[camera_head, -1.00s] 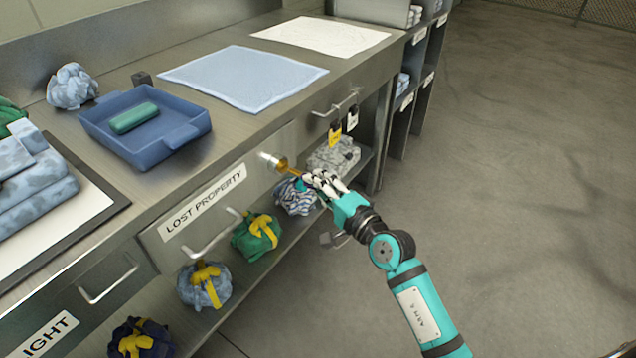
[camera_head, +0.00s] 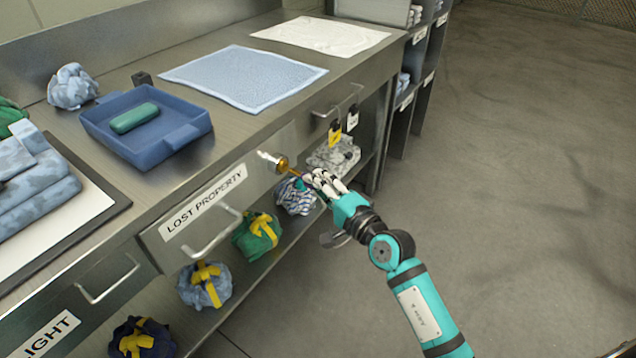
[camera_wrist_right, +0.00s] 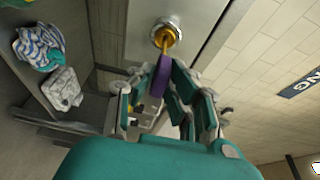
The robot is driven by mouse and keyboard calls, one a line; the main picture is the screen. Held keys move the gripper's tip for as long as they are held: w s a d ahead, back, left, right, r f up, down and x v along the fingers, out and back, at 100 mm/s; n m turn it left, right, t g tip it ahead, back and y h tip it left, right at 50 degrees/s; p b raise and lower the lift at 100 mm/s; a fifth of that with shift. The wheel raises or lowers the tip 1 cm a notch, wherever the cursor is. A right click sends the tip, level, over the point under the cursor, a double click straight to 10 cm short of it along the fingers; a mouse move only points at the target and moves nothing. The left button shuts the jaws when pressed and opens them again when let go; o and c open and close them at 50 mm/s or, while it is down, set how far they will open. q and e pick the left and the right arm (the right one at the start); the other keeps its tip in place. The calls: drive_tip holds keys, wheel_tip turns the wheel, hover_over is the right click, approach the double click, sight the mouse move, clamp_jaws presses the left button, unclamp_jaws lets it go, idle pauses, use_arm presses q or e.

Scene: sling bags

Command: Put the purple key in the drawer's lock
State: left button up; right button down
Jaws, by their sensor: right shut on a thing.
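My right gripper (camera_head: 318,183) is in front of the drawer marked LOST PROPERTY (camera_head: 205,198). In the right wrist view its fingers (camera_wrist_right: 170,82) are closed on the purple key (camera_wrist_right: 162,73). The key's brass shaft points at the round metal lock (camera_wrist_right: 165,34) and its tip overlaps the lock's face. I cannot tell how deep the tip is in. In the head view the lock (camera_head: 268,160) sits on the drawer front, and the key is mostly hidden by the fingers. My left gripper does not show.
A handle (camera_head: 213,238) sticks out below the drawer's label. Yellow and black padlocks (camera_head: 335,134) hang right of the lock. Tied cloth bundles (camera_head: 257,237) lie on the shelf below. A blue tray (camera_head: 150,122) stands on the counter. The floor at right is clear.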

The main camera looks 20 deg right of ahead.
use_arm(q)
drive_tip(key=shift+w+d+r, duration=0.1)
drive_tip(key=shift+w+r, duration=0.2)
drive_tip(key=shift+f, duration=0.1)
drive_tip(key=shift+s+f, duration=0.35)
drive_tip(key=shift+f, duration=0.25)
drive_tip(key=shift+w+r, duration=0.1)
use_arm(e)
drive_tip(key=shift+w, duration=0.1)
drive_tip(key=shift+w+a, duration=0.25)
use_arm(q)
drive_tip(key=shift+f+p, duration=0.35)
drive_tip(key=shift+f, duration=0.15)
use_arm(e)
drive_tip(key=shift+w+a, duration=0.4)
drive_tip(key=shift+w, duration=0.1)
drive_tip(key=shift+w+a, duration=0.15)
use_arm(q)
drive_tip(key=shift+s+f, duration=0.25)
use_arm(e)
drive_tip(key=shift+w, duration=0.1)
